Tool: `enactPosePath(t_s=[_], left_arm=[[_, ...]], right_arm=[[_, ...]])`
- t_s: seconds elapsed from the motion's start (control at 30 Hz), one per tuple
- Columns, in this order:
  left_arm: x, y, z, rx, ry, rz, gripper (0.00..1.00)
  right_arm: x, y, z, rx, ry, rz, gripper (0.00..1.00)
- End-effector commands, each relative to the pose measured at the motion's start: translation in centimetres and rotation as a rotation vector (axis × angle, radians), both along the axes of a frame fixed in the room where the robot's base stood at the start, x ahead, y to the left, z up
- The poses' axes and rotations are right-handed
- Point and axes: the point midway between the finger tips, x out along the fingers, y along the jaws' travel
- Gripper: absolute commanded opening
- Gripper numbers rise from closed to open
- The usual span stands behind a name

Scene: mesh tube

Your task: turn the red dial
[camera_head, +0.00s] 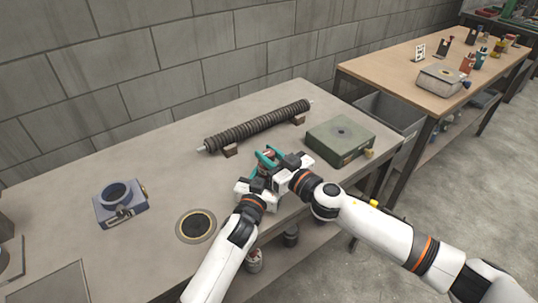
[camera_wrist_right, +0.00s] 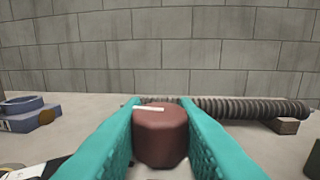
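The red dial (camera_wrist_right: 160,138) is a dull red round knob with a pale line on its top. In the right wrist view it sits between the two teal fingers of my right gripper (camera_wrist_right: 160,120), which appear to touch both its sides. In the head view a small reddish part of the dial (camera_head: 268,154) shows between the teal fingers of my right gripper (camera_head: 267,157). The dial's base is mostly hidden by the grippers. My left gripper (camera_head: 257,177) is close beside it, on the near side; its fingers are too small and overlapped to read.
A ribbed dark tube (camera_head: 258,126) lies on small blocks behind the grippers. A green box (camera_head: 341,139) stands to the right. A blue-grey device (camera_head: 120,203) and a dark round disc (camera_head: 196,225) are to the left. A wooden table (camera_head: 405,70) stands beyond.

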Motion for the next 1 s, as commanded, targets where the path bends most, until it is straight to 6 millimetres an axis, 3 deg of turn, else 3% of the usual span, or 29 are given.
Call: enactPosePath(t_s=[0.03,0.13,0.53,1.0], left_arm=[[-0.1,-0.1,-0.1,0.003,0.0,-0.002,0.25],[-0.1,0.0,-0.1,0.003,0.001,-0.001,0.25],[0.0,0.0,-0.1,0.003,0.001,0.0,0.25],[0.0,0.0,-0.1,0.002,0.002,0.001,0.25]], right_arm=[[0.1,-0.1,0.1,0.001,-0.002,-0.003,0.32],[0.1,-0.1,0.1,0.0,-0.001,-0.002,0.47],[-0.7,-0.7,-0.1,0.0,0.001,-0.001,0.47],[-7.5,-6.7,-0.2,0.0,0.003,-0.002,0.47]])
